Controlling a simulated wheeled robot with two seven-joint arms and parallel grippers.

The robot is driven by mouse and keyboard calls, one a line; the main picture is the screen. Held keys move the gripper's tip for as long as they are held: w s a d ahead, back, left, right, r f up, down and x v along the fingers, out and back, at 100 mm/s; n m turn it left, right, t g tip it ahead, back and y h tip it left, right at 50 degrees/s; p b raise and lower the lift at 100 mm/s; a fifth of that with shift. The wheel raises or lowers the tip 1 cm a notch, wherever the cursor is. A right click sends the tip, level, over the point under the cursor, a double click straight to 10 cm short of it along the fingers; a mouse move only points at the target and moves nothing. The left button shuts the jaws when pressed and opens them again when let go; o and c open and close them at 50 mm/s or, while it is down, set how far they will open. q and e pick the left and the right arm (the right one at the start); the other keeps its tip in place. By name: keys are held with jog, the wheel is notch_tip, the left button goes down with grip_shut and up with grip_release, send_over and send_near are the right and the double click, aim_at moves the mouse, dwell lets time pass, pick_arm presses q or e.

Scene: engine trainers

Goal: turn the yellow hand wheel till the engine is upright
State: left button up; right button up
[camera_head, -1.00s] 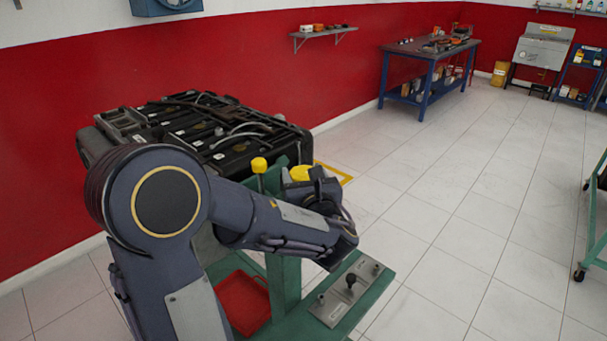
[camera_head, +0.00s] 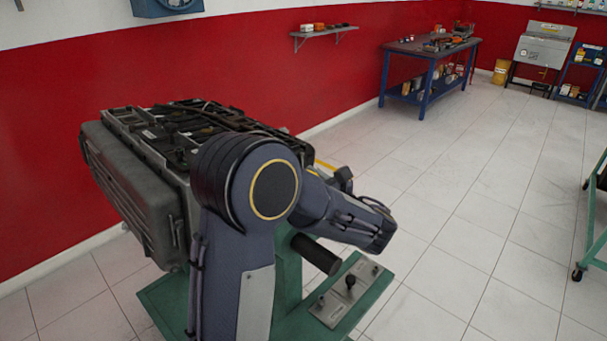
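The engine (camera_head: 135,185), a dark block with a grey side casing, is mounted on the green stand (camera_head: 290,275). It sits tilted, its grey side facing left and towards me and its black, pipe-covered face upward. My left arm crosses in front of the stand and hides part of the engine. A dark part at the far end of my arm, probably my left gripper (camera_head: 343,179), shows only in part. Its fingers cannot be made out. My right gripper is not in view.
A dark cylindrical bar (camera_head: 316,254) juts from the stand above a grey plate with knobs (camera_head: 348,288). A blue workbench (camera_head: 430,70) stands at the back and a green frame (camera_head: 596,225) at the right edge. The tiled floor between is clear.

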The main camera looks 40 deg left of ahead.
pick_arm(q)
jog(key=n+g+p, duration=0.1)
jog(key=g, duration=0.2)
jog(key=shift+r+n, duration=0.2)
jog(key=shift+n, duration=0.2)
jog(key=n+g+h+p, duration=0.1)
jog(key=n+g+p, duration=0.2)
jog(key=g, duration=0.1)
jog(key=n+g+h+p, duration=0.2)
jog(key=n+g+p, duration=0.1)
jog(key=g+p, duration=0.1)
jog(key=n+g+h+p, duration=0.1)
jog(key=n+g+p, duration=0.2)
jog(key=g+p, duration=0.1)
jog(key=shift+s+d+r+n+g+h, duration=0.1)
jog(key=shift+s+n+g+h, duration=0.15)
jog(key=shift+g, duration=0.55)
jog(key=shift+f+n+g+h+p, duration=0.25)
jog(key=shift+n+g+h+p, duration=1)
jog(key=shift+h+p, duration=0.3)
jog(key=o, duration=1)
